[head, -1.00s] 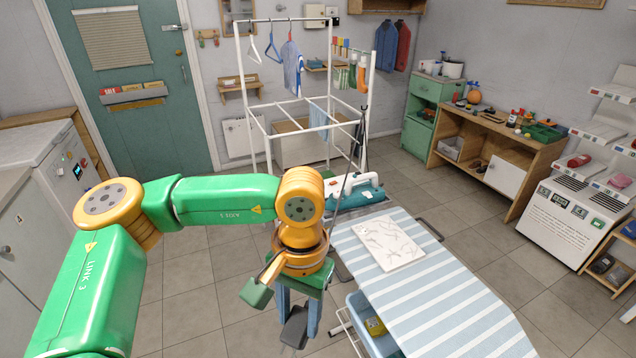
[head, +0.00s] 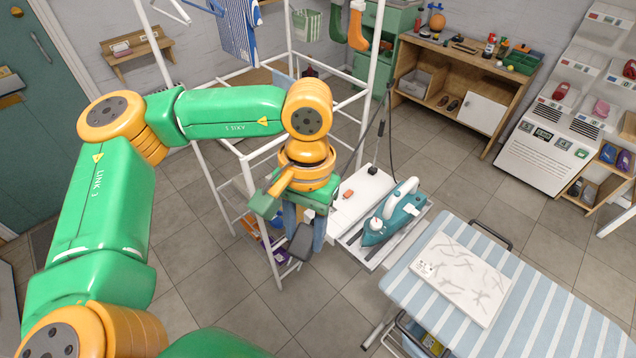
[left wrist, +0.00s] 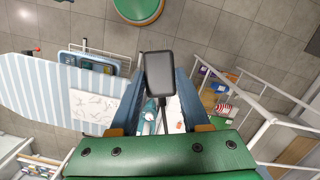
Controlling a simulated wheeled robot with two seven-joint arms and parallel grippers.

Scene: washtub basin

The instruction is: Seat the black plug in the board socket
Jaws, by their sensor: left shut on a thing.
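My left gripper (head: 304,230) points down with its two blue fingers shut on the black plug (head: 301,244), left of the ironing board's stand and above the floor. In the left wrist view the plug (left wrist: 160,76) sits between the fingertips (left wrist: 159,88), with a dark cord running from it towards the iron. My right gripper is not in view.
The striped ironing board (head: 535,312) stands at the lower right. A teal iron (head: 393,221) rests on a white stand (head: 347,213) at its far end. A white drying rack (head: 245,158) rises close behind the gripper. Open tiled floor (head: 215,300) lies left of the board.

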